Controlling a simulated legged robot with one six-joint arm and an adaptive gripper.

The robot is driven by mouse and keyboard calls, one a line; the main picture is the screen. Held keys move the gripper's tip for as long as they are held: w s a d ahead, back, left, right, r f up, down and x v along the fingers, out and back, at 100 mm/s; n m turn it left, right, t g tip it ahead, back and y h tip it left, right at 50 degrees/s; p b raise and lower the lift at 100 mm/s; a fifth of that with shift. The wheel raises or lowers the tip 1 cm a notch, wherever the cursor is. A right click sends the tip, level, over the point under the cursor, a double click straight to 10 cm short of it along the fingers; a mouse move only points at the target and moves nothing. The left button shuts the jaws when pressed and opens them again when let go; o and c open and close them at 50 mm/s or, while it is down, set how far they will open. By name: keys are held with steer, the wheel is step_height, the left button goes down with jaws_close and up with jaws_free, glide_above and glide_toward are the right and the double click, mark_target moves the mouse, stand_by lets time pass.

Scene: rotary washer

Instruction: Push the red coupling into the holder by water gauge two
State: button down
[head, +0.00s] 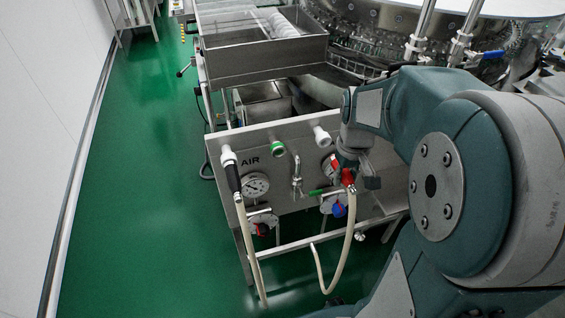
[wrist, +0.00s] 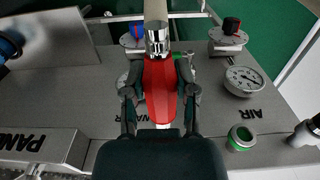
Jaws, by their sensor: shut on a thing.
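The red coupling (head: 348,177) is held between the fingers of my gripper (head: 354,172), in front of the panel's right part. In the wrist view the coupling (wrist: 160,92) lies lengthwise between both fingers (wrist: 160,100), with its metal collar and beige hose at the top. A white holder (head: 321,136) sticks out of the panel up and left of the coupling; my gripper hides that area in the wrist view. The right gauge (head: 327,165) is partly hidden by the coupling and gripper. Whether the coupling touches the panel cannot be told.
A black coupling (head: 232,176) with a hose sits at the left white holder (head: 227,153). A green-ringed holder (head: 278,149), the AIR gauge (head: 255,185) and a central tap (head: 296,180) also stick out.

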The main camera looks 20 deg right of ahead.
steer(key=shift+w, duration=1.9)
steer(key=shift+w, duration=0.75)
stand_by(0.7)
steer(key=shift+c, duration=1.6)
jaws_free()
step_height(320, 180, up, 12)
steer(key=s+a+f+t, duration=0.1)
steer(key=s+a+t, duration=0.4)
steer(key=s+a, duration=0.7)
steer(key=s, duration=0.3)
steer(key=shift+s+f+t, duration=0.25)
steer(key=shift+f+t, duration=0.05)
